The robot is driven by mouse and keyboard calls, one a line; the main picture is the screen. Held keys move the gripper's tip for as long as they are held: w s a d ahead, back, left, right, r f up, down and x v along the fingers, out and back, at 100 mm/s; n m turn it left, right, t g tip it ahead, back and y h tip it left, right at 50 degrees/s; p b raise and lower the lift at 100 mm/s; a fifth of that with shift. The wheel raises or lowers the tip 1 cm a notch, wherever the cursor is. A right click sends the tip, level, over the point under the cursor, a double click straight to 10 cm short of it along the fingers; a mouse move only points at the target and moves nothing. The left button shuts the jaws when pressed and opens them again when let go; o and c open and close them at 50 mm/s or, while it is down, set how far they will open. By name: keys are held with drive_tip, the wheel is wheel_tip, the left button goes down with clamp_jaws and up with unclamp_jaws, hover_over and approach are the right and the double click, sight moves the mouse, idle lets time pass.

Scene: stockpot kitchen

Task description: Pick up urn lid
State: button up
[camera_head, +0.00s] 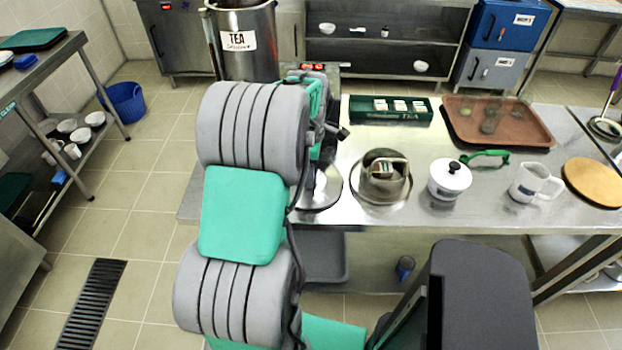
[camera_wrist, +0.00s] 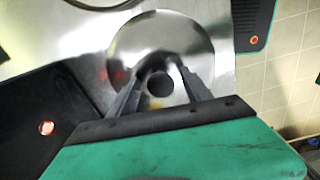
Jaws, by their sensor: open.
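The urn lid is a shiny round steel disc (camera_head: 323,192) lying flat on the steel counter at its left end, partly hidden by my arm in the head view. In the wrist view the disc (camera_wrist: 185,35) fills the upper middle, with a dark round knob (camera_wrist: 160,86) on it. My gripper (camera_wrist: 157,66) is open over the disc, one finger on each side of the knob. I cannot tell whether the fingers touch it. The tall steel urn (camera_head: 262,52) labelled TEA stands behind my arm, its top open.
A green tea box (camera_head: 391,117) and a brown tray (camera_head: 530,132) lie behind.

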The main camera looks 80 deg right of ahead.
drive_tip(key=shift+c, duration=0.6)
clamp_jaws()
